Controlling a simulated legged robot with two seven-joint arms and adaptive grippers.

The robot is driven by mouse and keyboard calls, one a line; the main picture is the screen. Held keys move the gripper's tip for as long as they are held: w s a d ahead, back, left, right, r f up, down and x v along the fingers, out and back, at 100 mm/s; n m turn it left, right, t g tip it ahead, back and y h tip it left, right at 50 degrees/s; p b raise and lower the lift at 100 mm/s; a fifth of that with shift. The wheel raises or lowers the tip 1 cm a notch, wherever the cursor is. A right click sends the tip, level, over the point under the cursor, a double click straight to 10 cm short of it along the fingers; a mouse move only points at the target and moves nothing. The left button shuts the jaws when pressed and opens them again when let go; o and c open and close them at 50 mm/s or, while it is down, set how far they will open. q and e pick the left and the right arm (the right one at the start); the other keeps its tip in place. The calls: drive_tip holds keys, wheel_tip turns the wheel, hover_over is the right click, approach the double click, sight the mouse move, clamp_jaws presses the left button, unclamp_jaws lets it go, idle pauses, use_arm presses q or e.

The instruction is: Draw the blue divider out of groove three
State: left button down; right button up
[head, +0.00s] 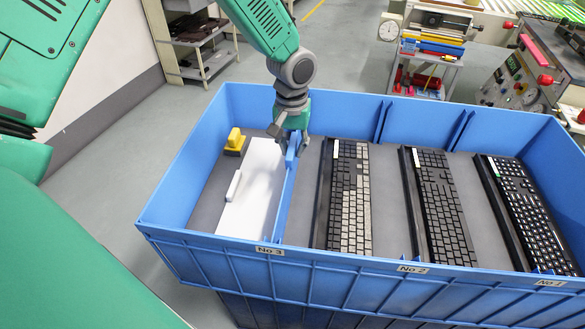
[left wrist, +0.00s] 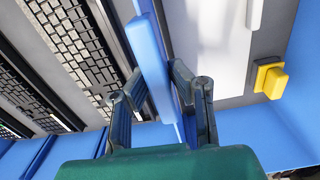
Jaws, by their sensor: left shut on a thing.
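The blue divider (head: 283,196) stands in the blue crate (head: 200,245) by the No 3 label (head: 269,251), between a white panel and the leftmost keyboard. My left gripper (head: 291,146) is at the divider's far end and shut on its upper part. In the left wrist view the divider (left wrist: 150,62) runs between the two fingers of the gripper (left wrist: 157,74). The divider's lower edge and its fit in the groove cannot be made out. My right gripper is not in view.
Several keyboards (head: 352,205) lie in the crate to the right. The white panel (head: 243,200) and a yellow-and-black item (head: 235,140) lie to the left. A trolley (head: 428,70) and machines stand beyond.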

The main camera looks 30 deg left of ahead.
use_arm(q)
drive_tip(key=shift+d+r+p, duration=0.15)
drive_tip(key=shift+r+p, duration=0.25)
drive_tip(key=shift+r, duration=0.2)
drive_tip(key=shift+d+r+p, duration=0.15)
drive_tip(key=shift+r+p, duration=0.25)
drive_tip(key=shift+r, duration=0.15)
drive_tip(key=shift+a+r+p, duration=0.2)
drive_tip(key=shift+r+p, duration=0.55)
drive_tip(key=shift+r, duration=0.05)
drive_tip(key=shift+d+r+p, duration=0.1)
drive_tip(key=shift+r+p, duration=0.7)
drive_tip(key=shift+r, duration=0.05)
wheel_tip(320, 180, up, 9)
drive_tip(key=p, duration=0.7)
drive_tip(key=shift+f+p, duration=0.2)
drive_tip(key=shift+p, duration=0.2)
